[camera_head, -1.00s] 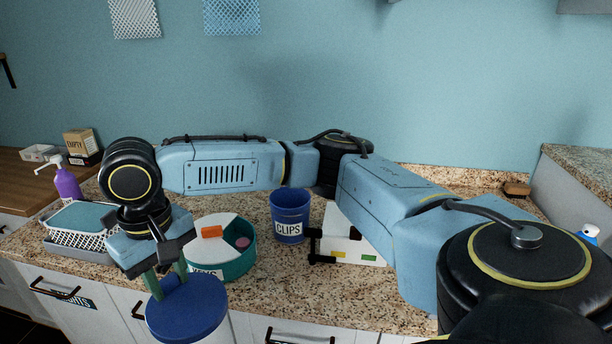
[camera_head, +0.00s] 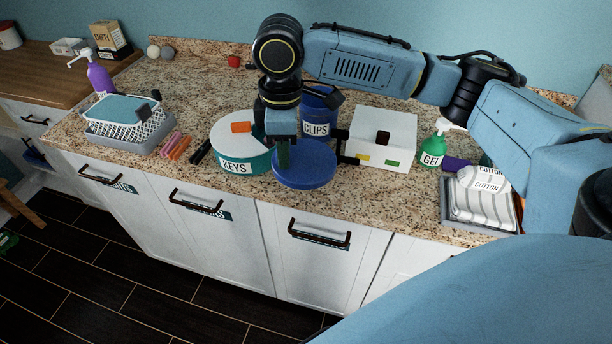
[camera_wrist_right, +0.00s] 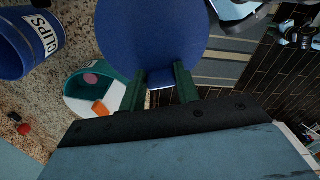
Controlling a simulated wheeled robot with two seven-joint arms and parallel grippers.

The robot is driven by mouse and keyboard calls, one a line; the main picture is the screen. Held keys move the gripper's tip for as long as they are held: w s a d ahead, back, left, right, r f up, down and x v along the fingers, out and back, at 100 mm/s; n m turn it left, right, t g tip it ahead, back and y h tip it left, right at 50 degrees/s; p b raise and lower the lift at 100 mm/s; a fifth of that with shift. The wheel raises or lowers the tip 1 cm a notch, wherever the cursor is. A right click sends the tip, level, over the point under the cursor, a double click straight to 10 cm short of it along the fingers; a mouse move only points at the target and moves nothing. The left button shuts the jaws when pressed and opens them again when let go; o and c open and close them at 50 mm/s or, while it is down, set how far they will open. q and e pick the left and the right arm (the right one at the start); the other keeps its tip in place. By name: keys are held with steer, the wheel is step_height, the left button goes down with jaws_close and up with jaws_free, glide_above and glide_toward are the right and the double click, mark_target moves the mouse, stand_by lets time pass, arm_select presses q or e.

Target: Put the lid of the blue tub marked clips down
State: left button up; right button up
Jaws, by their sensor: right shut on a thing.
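The blue tub marked CLIPS (camera_head: 316,128) stands upright on the granite counter, partly hidden behind my right arm. Its label and open side also show at the upper left of the right wrist view (camera_wrist_right: 30,45). My right gripper (camera_head: 287,160) is shut on the round blue lid (camera_head: 304,176), fingers pointing down. The lid is in front of the tub, near the counter's front edge; I cannot tell whether it touches the counter. In the right wrist view the lid (camera_wrist_right: 152,35) fills the top middle, between the green fingers. My left gripper is not in view.
A teal KEYS tub (camera_head: 236,165) with a white divided top stands just left of the lid. A white box (camera_head: 383,135) is right of the CLIPS tub. Further right are a green GEL bottle (camera_head: 433,145) and a grey tray (camera_head: 480,218). A white basket (camera_head: 128,125) is at left.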

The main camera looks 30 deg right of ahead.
mark_target(307, 148)
steer(key=n, duration=0.2)
steer(key=d+n, duration=0.1)
steer(key=n, duration=0.1)
steer(key=n+p, duration=0.1)
steer(key=n, duration=0.1)
steer(key=shift+w+d+f, duration=0.15)
steer(key=shift+d+f, duration=0.1)
steer(key=shift+f, duration=0.15)
steer(key=n, duration=0.2)
steer(key=d+n, duration=0.1)
steer(key=shift+f+n+p, duration=0.25)
steer(key=shift+n+p, duration=0.1)
steer(key=shift+n, duration=0.05)
steer(key=n, duration=0.2)
steer(key=d+n, duration=0.1)
steer(key=shift+w+d+f+n+p, duration=0.1)
steer(key=shift+f+n+p, duration=0.2)
steer(key=shift+n+p, duration=0.1)
steer(key=n, duration=0.1)
steer(key=d+n, duration=0.1)
steer(key=n, duration=0.2)
steer(key=shift+d+f+n+p, duration=0.3)
steer(key=shift+f+n+p, duration=0.05)
steer(key=shift+f+n, duration=0.05)
steer(key=shift+f, duration=0.25)
steer(key=shift+n, duration=0.3)
step_height(307, 148, down, 10)
steer(key=shift+r, duration=0.2)
steer(key=shift+f, duration=0.15)
